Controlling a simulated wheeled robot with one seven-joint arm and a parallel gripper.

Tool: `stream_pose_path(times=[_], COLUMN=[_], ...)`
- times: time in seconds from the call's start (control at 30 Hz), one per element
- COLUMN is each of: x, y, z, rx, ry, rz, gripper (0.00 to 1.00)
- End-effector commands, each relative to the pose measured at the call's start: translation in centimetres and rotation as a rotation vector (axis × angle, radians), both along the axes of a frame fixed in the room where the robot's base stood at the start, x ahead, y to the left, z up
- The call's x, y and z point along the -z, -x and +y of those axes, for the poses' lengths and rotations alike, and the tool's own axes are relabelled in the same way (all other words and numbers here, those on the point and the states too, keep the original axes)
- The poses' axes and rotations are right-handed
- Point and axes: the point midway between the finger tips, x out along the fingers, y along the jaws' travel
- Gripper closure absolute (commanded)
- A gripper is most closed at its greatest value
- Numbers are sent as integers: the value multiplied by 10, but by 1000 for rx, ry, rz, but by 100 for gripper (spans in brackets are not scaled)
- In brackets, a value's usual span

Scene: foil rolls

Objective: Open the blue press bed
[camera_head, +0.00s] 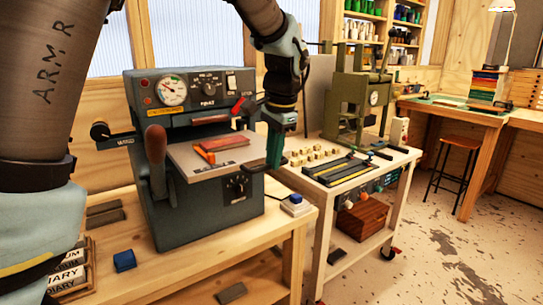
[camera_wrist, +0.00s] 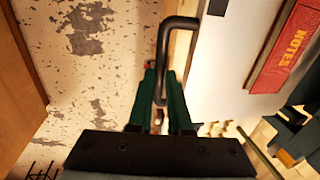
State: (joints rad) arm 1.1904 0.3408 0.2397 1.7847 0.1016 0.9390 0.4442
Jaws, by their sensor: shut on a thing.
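The blue-grey press (camera_head: 205,215) stands on the wooden bench at left, with a gauge and knobs on its upper front. Its flat bed (camera_head: 190,163) juts forward from the opening, and a red book (camera_head: 225,145) lies on it with a small orange piece. In the wrist view the bed (camera_wrist: 215,75) is a pale plate, and the book (camera_wrist: 285,50) reads "NOTES". My gripper (camera_head: 275,150) is at the bed's right front corner. In the wrist view its green fingers (camera_wrist: 170,90) are shut on a dark bar handle (camera_wrist: 162,50) at the bed's edge.
A cart (camera_head: 340,195) stands close at right with an olive press (camera_head: 358,100) and several small blocks. A blue block (camera_head: 124,260) lies on the bench. Open floor (camera_head: 430,250) lies at right.

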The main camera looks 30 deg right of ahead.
Motion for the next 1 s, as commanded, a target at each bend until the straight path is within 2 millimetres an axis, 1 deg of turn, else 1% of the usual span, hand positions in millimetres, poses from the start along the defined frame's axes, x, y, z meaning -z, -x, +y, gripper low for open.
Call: stream_pose_path(times=[0.1,0.13,0.23,0.47,0.57,0.67,0.73,1.0], x=[-1,-1,0,0,-4,-15,-27,-79], y=[0,0,0,0,0,2,4,14], z=[0,0,0,0,-1,-2,-1,-2], rx=[1,1,1,0,0,1,1,0], ry=[0,1,1,1,2,5,5,5], rz=[0,0,0,0,0,-2,-2,-2], gripper=[100,82,70,70,70,70,70,70])
